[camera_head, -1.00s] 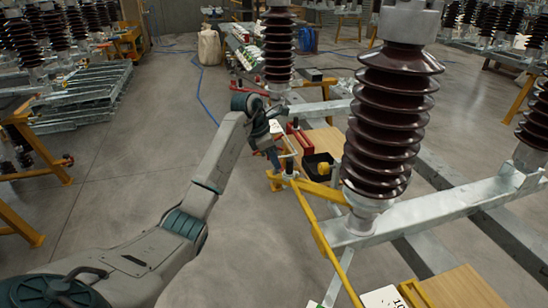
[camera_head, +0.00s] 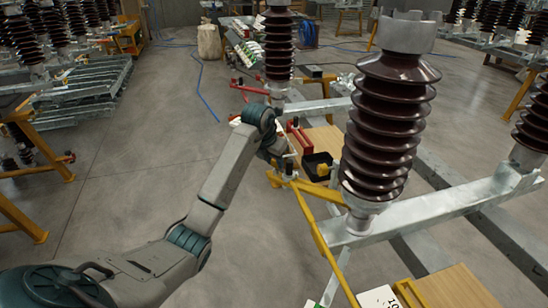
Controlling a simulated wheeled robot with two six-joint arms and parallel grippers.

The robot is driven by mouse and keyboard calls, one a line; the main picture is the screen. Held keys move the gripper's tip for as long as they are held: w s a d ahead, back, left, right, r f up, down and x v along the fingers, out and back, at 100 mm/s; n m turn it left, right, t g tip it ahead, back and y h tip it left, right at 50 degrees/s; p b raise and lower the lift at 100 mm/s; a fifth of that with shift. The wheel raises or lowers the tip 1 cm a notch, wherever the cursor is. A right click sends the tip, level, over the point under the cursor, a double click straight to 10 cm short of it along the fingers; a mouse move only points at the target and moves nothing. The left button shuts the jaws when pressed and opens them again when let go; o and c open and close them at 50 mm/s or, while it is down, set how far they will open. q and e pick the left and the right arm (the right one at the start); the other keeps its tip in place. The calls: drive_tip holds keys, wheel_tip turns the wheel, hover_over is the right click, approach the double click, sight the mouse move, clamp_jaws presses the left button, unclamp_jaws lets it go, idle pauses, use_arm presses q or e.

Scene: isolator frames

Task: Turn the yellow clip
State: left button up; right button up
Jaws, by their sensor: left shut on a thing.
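My left arm reaches in from the lower left, and its gripper (camera_head: 287,167) is at the upper end of a yellow frame (camera_head: 312,225), beside the large brown insulator. The gripper is small here, with its fingers partly hidden by the wrist; it is shut on a yellow part at the frame's end, which I take to be the yellow clip (camera_head: 276,179). Another yellow piece (camera_head: 323,169) shows just right of the gripper by a black bin. The clip's exact angle cannot be told. My right gripper is not in view.
The large brown insulator (camera_head: 384,125) stands on a grey steel beam (camera_head: 440,210) close to the right of the gripper. A black bin (camera_head: 318,160) and red parts (camera_head: 299,136) sit just behind. Open floor (camera_head: 110,190) lies to the left.

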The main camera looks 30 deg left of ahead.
use_arm(q)
drive_tip(key=shift+n, duration=0.6)
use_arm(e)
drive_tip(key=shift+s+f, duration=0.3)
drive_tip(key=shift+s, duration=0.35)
